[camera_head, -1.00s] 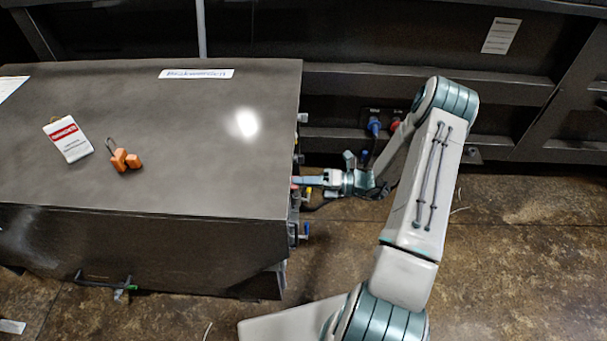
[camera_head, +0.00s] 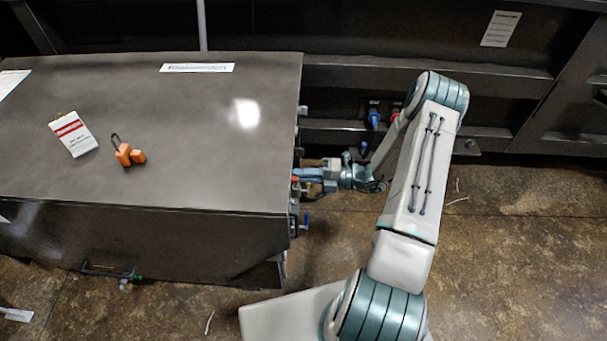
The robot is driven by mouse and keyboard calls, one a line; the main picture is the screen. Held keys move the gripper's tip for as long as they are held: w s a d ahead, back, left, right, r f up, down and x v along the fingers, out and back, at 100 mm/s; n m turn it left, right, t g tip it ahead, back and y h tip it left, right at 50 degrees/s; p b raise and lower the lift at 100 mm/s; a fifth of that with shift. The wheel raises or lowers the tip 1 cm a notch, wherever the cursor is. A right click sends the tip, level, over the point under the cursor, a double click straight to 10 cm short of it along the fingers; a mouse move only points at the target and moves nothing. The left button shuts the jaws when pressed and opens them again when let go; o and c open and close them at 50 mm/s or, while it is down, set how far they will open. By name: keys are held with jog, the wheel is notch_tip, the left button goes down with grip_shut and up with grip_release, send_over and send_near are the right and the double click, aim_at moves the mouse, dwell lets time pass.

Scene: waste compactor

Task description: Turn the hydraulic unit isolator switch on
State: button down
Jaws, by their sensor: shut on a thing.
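The hydraulic unit is the dark grey cabinet (camera_head: 200,110) at the left, with a row of fittings on its right side face. My gripper (camera_head: 299,174) reaches this face from the right and is shut on a small part there, apparently the isolator switch. A bit of red (camera_head: 295,180) shows at the fingertips, against the side face. The switch's handle and its position are mostly hidden by the fingers and the steep view from above.
An orange padlock (camera_head: 126,153) and a red-and-white tag (camera_head: 73,134) lie on the cabinet top. A blue-handled valve (camera_head: 306,220) sticks out just in front of my gripper. Blue connectors (camera_head: 373,118) sit on the dark frame behind.

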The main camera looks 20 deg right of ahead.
jog(key=shift+f, duration=0.1)
jog(key=c, duration=1.5)
grip_release()
jog(key=shift+o, duration=0.2)
jog(key=b+v, duration=0.2)
jog(key=v, duration=1.2)
